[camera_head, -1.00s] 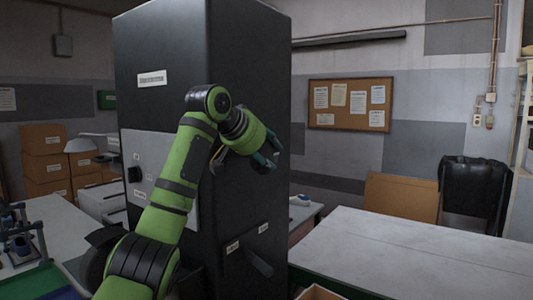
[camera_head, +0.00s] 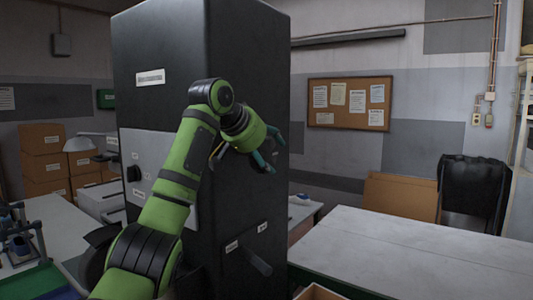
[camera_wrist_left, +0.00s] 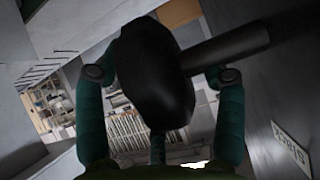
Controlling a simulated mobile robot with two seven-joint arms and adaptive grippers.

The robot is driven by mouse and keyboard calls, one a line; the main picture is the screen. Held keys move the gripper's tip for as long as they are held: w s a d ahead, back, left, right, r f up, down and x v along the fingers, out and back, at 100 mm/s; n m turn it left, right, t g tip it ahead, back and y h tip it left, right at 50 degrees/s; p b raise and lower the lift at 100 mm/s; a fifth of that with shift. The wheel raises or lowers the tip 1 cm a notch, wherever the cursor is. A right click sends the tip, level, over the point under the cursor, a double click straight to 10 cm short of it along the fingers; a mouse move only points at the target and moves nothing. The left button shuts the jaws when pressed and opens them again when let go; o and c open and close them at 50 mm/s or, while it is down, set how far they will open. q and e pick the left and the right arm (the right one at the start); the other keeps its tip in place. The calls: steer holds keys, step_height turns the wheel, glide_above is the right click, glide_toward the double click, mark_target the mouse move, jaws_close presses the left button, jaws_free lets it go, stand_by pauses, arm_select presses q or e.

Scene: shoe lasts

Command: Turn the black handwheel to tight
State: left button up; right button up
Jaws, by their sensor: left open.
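My left gripper (camera_head: 268,150) is open beside the right-hand face of the tall black cabinet, its teal fingers pointing right and down. In the left wrist view a dark blocky piece on a thick round shaft (camera_wrist_left: 225,48) stands between the spread fingers (camera_wrist_left: 160,105). The shaft runs right towards a dark panel with a white label. This may be the black handwheel; its full shape is not clear, and I cannot tell whether the fingers touch it. In the head view I see no clear wheel around my gripper. My right gripper is not in view.
The black cabinet (camera_head: 250,60) fills the middle. A dark lever (camera_head: 258,263) sticks out low on it, near two white labels. A grey panel with a black knob (camera_head: 133,173) is on its left face. A pale table (camera_head: 420,250) stands right, its top bare.

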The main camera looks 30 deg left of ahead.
arm_select(q)
steer(key=v, duration=1.2)
stand_by(0.3)
